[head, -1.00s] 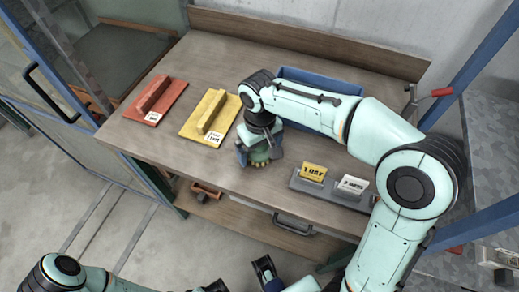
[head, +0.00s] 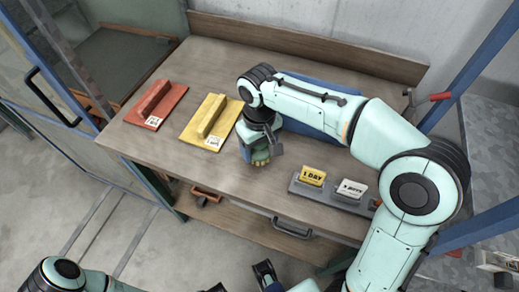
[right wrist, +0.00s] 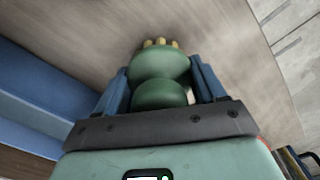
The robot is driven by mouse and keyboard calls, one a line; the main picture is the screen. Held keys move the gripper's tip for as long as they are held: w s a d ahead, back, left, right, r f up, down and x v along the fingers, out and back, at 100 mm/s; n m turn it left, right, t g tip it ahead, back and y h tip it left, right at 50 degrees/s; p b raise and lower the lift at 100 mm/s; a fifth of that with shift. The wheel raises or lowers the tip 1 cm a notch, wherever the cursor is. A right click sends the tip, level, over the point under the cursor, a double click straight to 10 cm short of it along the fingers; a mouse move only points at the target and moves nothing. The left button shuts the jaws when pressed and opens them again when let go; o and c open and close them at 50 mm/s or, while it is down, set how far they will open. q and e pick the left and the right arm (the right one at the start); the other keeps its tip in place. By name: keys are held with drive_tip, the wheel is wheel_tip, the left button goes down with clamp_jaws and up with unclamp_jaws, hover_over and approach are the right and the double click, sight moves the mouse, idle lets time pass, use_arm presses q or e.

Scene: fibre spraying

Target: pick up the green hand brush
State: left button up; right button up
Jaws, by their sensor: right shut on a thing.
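The green hand brush (head: 260,158) is at the middle of the workbench, below my right gripper (head: 260,149). In the right wrist view, the brush's rounded green body (right wrist: 160,68) sits between the two blue fingers of my right gripper (right wrist: 162,82), which is shut on it. Its yellowish bristles (right wrist: 160,43) point away from the gripper. Whether the bristles touch the bench cannot be told. Part of the brush is hidden by the gripper. Dark finger parts of my left gripper (head: 264,270) show at the bottom edge; their opening is unclear.
On the wooden workbench (head: 215,65) lie a red float (head: 158,104) and a yellow float (head: 211,121), left of the brush. A blue bin (head: 318,85) stands behind my right arm. A grey holder with yellow (head: 313,176) and white (head: 352,188) tags is at right front.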

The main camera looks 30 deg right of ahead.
wheel_tip(320, 180, up, 17)
drive_tip(key=p, duration=0.4)
drive_tip(key=shift+r, duration=0.15)
drive_tip(key=shift+o, duration=1.1)
drive_tip(key=shift+c, duration=0.5)
